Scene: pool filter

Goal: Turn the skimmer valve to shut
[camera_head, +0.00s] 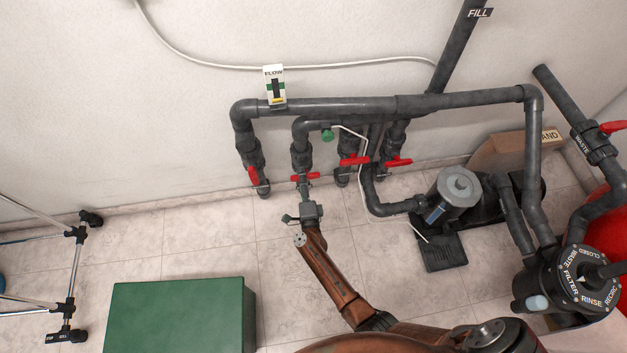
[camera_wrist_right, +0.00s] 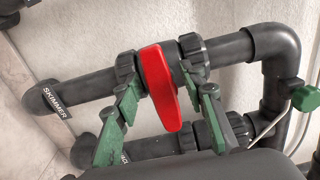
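The skimmer valve's red handle (camera_wrist_right: 161,88) sits on a grey pipe labelled SKIMMER (camera_wrist_right: 85,92) in the wrist view. The handle stands crosswise to its pipe. It also shows in the head view (camera_head: 312,176), second from the left in the row of red valves. My right gripper (camera_head: 305,198) is right in front of this valve. Its green fingers are spread, one on each side of the handle, with gaps visible. I cannot tell whether a fingertip touches the valve body. My left gripper is not in view.
Other red valve handles stand close by, one at left (camera_head: 253,177) and two at right (camera_head: 354,160) (camera_head: 398,162). A green knob (camera_head: 327,135) sits behind. A green box (camera_head: 180,315) is on the floor, a pump (camera_head: 457,192) at right.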

